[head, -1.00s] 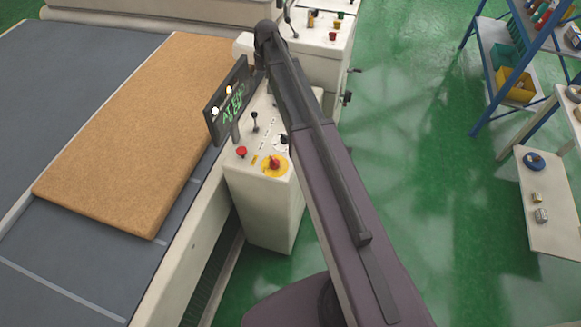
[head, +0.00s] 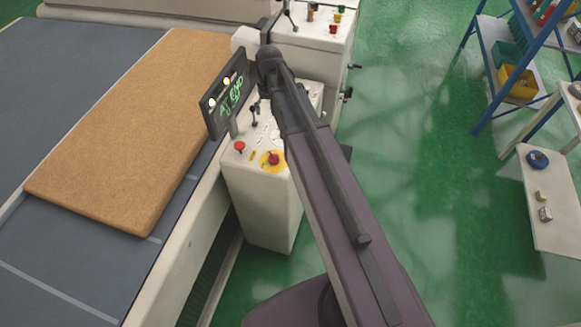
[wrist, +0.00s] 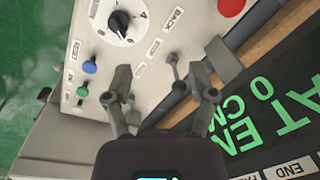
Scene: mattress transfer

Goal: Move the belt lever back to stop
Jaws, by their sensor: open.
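The belt lever (head: 254,112) stands on the white control panel (head: 262,222) beside the conveyor. In the wrist view the lever (wrist: 172,66) has a dark round knob on a short stem, in a slot with printed labels, BACK among them. My gripper (wrist: 168,88) is open, with one finger on each side of the lever in the picture. I cannot tell whether a finger touches it. In the head view my arm hides the gripper.
A display (head: 228,97) reading AT END stands close beside the lever. A red button (head: 239,147), a red-and-yellow knob (head: 272,158) and a rotary dial (wrist: 120,22) share the panel. A tan mattress (head: 120,130) lies on the belt.

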